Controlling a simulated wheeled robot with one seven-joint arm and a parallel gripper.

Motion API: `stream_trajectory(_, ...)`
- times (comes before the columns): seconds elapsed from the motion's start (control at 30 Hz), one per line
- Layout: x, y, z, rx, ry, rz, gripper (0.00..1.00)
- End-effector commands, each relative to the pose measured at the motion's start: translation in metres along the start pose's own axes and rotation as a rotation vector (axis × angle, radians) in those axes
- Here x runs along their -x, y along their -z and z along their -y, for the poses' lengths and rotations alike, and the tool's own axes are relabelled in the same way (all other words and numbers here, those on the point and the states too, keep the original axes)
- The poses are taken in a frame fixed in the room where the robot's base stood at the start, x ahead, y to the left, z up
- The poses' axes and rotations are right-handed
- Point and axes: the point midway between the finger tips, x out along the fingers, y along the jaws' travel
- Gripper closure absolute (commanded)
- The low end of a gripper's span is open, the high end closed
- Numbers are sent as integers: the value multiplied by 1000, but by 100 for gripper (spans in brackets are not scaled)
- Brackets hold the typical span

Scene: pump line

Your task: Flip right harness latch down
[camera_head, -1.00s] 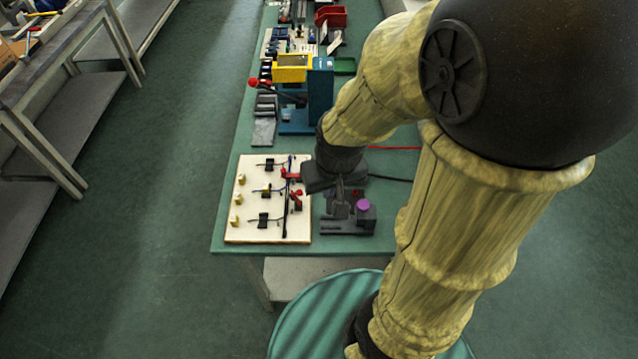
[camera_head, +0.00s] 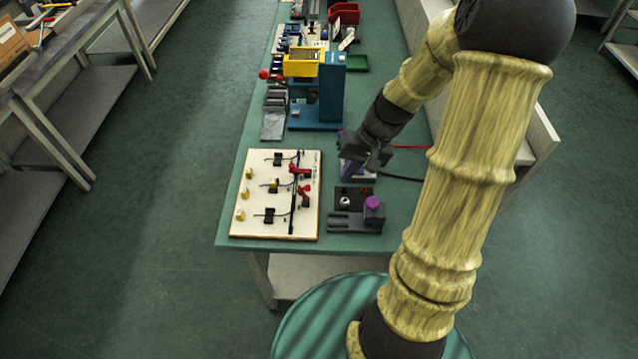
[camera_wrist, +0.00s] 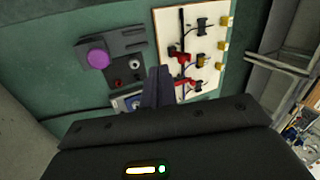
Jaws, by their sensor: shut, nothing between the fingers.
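The white harness board (camera_head: 253,229) lies on the green bench, with dark cables, black clips and gold-coloured pegs on it. Two red latches sit near its right edge, a far one (camera_head: 300,170) and a near one (camera_head: 305,195). Their exact angles are too small to tell. In the wrist view the two red latches (camera_wrist: 174,50) (camera_wrist: 184,84) show just right of my fingers. My gripper (camera_head: 368,158) is to the right of the board and beyond the dark fixture, apart from both latches. Its fingers (camera_wrist: 158,72) are shut and empty.
A dark fixture with a purple knob (camera_head: 373,203) stands right of the board. A small device (camera_head: 356,174) sits beneath my gripper, partly hidden. A blue and yellow press (camera_head: 320,95) with a red-knobbed lever stands farther back. A dark cable (camera_head: 400,178) runs along the right.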

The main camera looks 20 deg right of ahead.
Motion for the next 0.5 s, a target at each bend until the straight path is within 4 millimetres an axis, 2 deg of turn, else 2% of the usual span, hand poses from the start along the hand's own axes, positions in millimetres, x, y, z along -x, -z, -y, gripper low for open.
stream_trajectory(0.03,-5,10,-11,-32,58,-4,100)
stream_trajectory(0.2,-6,35,-28,-78,214,-39,100)
stream_trajectory(0.3,-3,42,-33,-88,260,-56,100)
stream_trajectory(0.5,-2,44,-33,-87,272,-59,100)
